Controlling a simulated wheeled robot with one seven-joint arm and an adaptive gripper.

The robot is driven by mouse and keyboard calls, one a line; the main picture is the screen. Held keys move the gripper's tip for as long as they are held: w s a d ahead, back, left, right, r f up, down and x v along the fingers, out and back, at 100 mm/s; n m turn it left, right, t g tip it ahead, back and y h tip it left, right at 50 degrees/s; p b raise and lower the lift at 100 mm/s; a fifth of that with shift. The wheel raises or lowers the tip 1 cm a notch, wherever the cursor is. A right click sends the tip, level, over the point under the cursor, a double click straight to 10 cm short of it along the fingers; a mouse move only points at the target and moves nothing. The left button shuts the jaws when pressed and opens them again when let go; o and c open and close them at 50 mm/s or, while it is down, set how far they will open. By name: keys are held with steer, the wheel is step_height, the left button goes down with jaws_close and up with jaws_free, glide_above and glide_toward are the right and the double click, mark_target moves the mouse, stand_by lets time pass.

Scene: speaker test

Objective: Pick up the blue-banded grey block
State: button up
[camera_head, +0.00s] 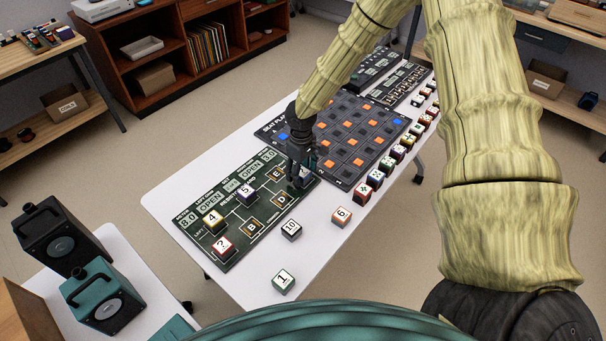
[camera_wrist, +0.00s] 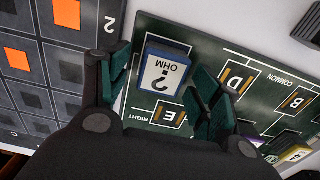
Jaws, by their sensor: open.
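The blue-banded grey block (camera_wrist: 165,72) stands on the green board (camera_wrist: 262,72) in the wrist view. Its pale top reads "? OHM" and a blue band edges it. It is beside the slots marked D and E. My gripper (camera_wrist: 158,88) is open, with one green-padded finger on each side of the block. Whether the pads touch it cannot be told. In the head view, my gripper (camera_head: 300,172) points down at the right part of the green board (camera_head: 185,213) and largely hides the block.
Blocks 4 (camera_head: 213,220), 5 (camera_head: 245,195) and a red-banded one (camera_head: 223,247) stand on the board. Loose blocks 10 (camera_head: 291,230), 6 (camera_head: 341,216) and 1 (camera_head: 283,281) stand in front. A dark seat-plan mat (camera_head: 372,112) lies behind, with a row of blocks along its right.

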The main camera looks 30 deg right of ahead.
steer(key=shift+f, duration=0.25)
steer(key=c, duration=1.1)
steer(key=shift+r, duration=0.15)
